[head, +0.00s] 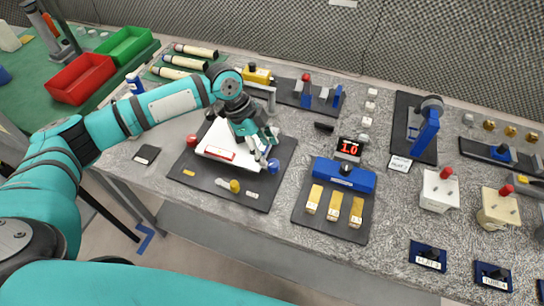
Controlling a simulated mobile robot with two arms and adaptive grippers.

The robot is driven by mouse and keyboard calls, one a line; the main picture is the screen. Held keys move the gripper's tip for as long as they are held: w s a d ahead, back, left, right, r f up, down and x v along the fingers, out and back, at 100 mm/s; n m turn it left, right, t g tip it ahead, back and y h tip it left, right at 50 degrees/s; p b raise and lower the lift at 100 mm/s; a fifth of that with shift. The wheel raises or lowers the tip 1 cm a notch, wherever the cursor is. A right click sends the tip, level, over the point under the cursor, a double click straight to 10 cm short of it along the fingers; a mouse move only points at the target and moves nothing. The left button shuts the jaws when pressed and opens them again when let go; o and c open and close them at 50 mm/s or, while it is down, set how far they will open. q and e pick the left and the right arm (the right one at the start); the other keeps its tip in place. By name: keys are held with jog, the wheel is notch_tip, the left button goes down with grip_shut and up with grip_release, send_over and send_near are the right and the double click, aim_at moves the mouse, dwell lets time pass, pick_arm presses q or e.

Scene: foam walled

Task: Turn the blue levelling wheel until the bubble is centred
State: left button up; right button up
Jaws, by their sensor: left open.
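The levelling device is a white plate (212,136) on a black base (195,170), left of the bench's middle in the head view. The blue levelling wheel (273,166) is at the plate's right corner. A red wheel (191,141) is at its left and a yellow wheel (235,186) at its front. A red-edged level vial (220,154) lies on the plate; its bubble is too small to make out. My left gripper (267,149) is open, pointing down just above and behind the blue wheel. I cannot tell whether it touches the wheel. My right gripper is out of view.
To the right, a blue block with yellow weights (334,206) stands by a red number display (348,147). A blue clamp (426,130) and switch boxes (439,190) are farther right. Red (80,78) and green (124,46) bins are at the back left.

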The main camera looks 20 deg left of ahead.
aim_at(273, 163)
pick_arm(q)
jog(key=x, duration=0.4)
jog(key=shift+s+p, duration=0.1)
jog(key=shift+p, duration=0.2)
jog(key=shift+d+f, duration=0.2)
jog(key=shift+f, duration=0.4)
grip_shut()
